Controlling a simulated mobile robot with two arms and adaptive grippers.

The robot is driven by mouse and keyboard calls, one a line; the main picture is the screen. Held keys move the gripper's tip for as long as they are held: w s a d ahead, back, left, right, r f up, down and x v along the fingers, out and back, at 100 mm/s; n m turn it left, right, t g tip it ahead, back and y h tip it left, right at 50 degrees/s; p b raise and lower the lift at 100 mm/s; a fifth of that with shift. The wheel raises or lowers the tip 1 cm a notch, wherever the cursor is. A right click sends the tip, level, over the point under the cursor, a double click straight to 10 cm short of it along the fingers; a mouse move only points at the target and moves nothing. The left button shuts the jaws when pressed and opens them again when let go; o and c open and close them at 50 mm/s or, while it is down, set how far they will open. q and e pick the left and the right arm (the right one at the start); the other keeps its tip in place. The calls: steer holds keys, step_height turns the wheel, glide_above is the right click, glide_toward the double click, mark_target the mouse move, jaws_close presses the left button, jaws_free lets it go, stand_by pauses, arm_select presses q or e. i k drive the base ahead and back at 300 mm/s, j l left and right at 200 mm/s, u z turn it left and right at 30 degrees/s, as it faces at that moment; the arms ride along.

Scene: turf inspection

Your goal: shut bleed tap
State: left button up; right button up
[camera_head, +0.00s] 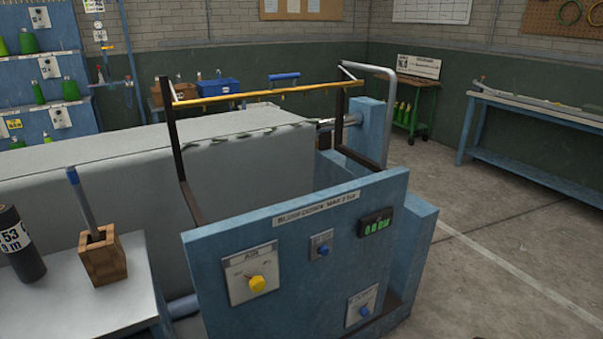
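A blue control panel (340,218) stands at the front of a machine with a large grey block. A yellow knob (257,284) sits on a plate marked AIR. A blue switch (323,249) sits on another plate. A dark display (376,222) shows green digits that look like 0.0. Neither gripper is in view.
A yellow bar (260,91) on dark posts spans above the machine. A white-topped table (75,295) at the left holds a wooden box (103,258) and a dark cylinder (20,245). A blue bench (540,110) stands at the right. The floor right of the panel is clear.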

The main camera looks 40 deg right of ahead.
mark_target(364, 312)
steer(key=z, duration=1.95)
steer(key=i+l, duration=0.2)
steer(key=l, duration=0.15)
steer(key=i+l+u, duration=0.2)
steer(key=i+l, duration=0.15)
steer(key=l, duration=0.3)
